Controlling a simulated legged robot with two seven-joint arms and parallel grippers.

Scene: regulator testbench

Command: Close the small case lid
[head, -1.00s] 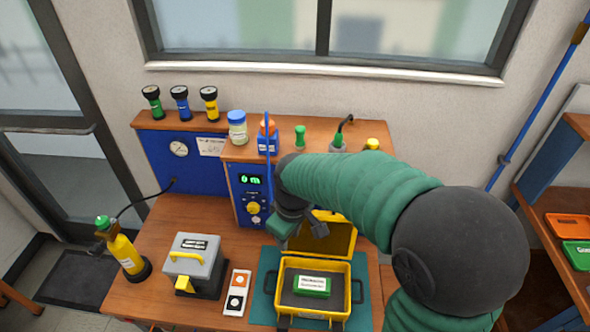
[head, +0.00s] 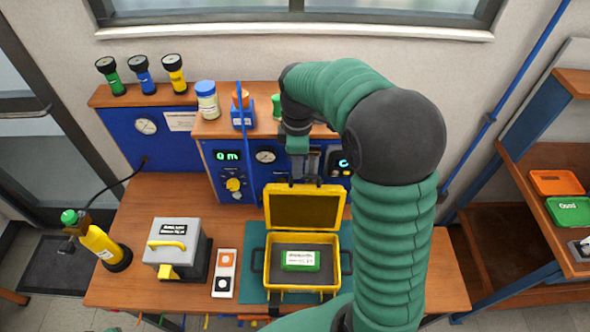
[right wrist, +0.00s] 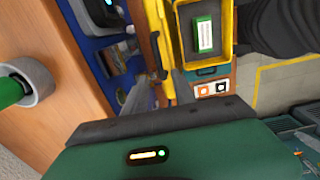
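The small yellow case (head: 258,268) stands open on a teal mat (head: 252,240), holding a green labelled box (head: 300,261) in dark lining. Its lid (head: 305,208) stands up at the back. My right gripper (head: 304,181) is just behind the lid's top edge, fingers pointing down and apart. In the right wrist view the gripper's fingers (right wrist: 160,92) are spread, with the yellow lid (right wrist: 157,35) beside and partly between them; I cannot tell whether they touch. The green box also shows there (right wrist: 204,33). My left gripper is not in view.
A grey case with yellow handle (head: 177,250) and a two-button plate (head: 224,272) stand left of the mat. The blue instrument panel (head: 238,190) is close behind the lid. A yellow bottle (head: 102,245) stands at far left. A shelf with trays (head: 557,183) is at right.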

